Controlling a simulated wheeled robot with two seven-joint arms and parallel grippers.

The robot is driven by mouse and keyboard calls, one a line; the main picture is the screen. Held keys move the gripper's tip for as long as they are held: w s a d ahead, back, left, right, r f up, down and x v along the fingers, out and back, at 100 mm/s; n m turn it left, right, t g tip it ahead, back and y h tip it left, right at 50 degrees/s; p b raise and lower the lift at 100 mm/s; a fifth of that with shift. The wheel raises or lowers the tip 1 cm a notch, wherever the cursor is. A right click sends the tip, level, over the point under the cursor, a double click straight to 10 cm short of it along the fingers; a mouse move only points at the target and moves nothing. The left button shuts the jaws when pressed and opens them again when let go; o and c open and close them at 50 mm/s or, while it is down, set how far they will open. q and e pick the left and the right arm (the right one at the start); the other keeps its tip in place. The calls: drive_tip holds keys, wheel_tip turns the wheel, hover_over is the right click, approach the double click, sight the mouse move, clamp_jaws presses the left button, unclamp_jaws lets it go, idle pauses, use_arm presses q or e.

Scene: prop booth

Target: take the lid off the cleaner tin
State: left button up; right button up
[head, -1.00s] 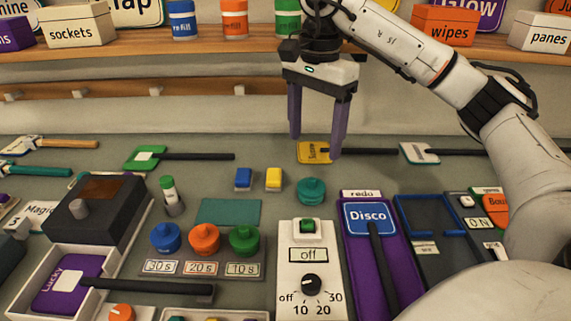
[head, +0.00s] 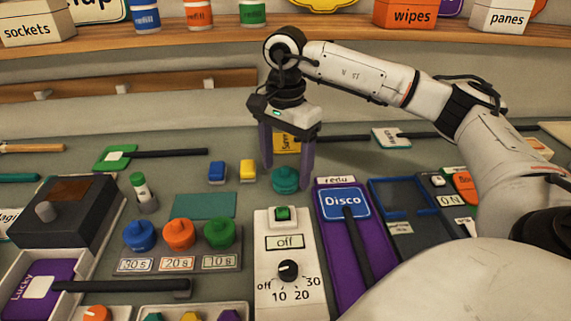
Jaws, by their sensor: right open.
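A small round teal tin (head: 285,184) with a knobbed top stands on the grey bench, right of the yellow block. I cannot read a label on it, so I cannot tell for sure that it is the cleaner tin. Its knobbed top looks seated on it. My right gripper (head: 287,187) points straight down over it, open, with one finger at each side of the teal tin. I cannot tell whether either finger touches it. My left gripper is not in view.
A blue block (head: 217,173) and a yellow block (head: 248,173) stand close to the left. A white timer box (head: 282,242) and a purple Disco panel (head: 326,226) lie in front. A yellow sign (head: 286,142) lies behind. A green-capped bottle (head: 142,190) stands further left.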

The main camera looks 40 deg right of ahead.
drive_tip(key=c, duration=1.1)
drive_tip(key=shift+r, duration=0.1)
